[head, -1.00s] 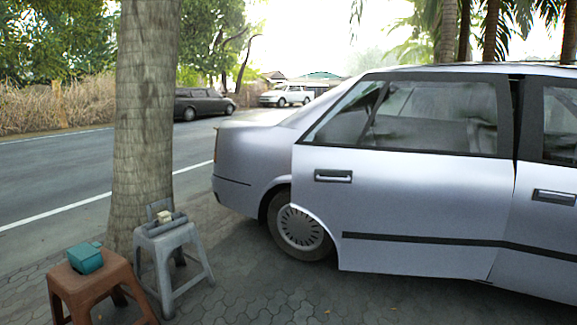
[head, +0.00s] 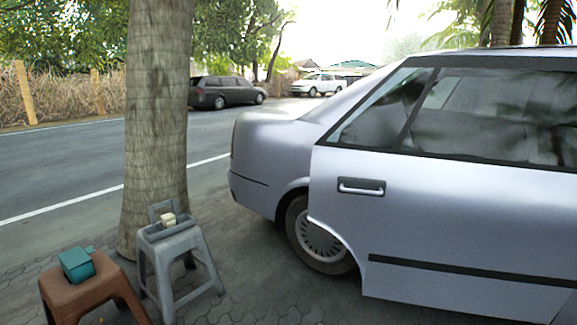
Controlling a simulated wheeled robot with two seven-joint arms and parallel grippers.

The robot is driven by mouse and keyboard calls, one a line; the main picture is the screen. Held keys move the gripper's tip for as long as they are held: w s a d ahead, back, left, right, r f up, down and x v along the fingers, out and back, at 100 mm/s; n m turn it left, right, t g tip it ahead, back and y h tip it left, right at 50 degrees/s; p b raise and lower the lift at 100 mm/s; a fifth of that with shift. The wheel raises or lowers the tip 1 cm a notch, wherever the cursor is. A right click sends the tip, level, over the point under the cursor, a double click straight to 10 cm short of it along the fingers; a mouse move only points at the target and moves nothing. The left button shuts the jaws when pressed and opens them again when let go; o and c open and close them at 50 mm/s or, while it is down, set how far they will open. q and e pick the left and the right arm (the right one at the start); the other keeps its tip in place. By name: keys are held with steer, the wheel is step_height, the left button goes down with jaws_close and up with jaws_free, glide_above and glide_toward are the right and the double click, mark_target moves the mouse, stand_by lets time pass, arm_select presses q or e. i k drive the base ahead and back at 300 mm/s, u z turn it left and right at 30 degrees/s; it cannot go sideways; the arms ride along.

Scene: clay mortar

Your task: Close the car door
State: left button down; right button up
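The rear door (head: 440,215) of a silver car (head: 270,150) fills the right side of the head view. It stands ajar, its handle edge sitting out from the body over the rear wheel (head: 318,240). Its handle (head: 361,187) is near the door's left edge. The door's right end is cut off by the picture's edge. Neither of my grippers shows in the view.
A tree trunk (head: 156,120) stands left of the car. A grey stool (head: 177,262) holding a small tray and a brown stool (head: 95,290) with a teal box (head: 76,264) stand in front of it. Paving between the stools and the car is clear.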

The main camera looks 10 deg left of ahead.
mark_target(485, 239)
steer(key=z, duration=0.25)
steer(key=i, duration=1)
steer(key=z, duration=0.55)
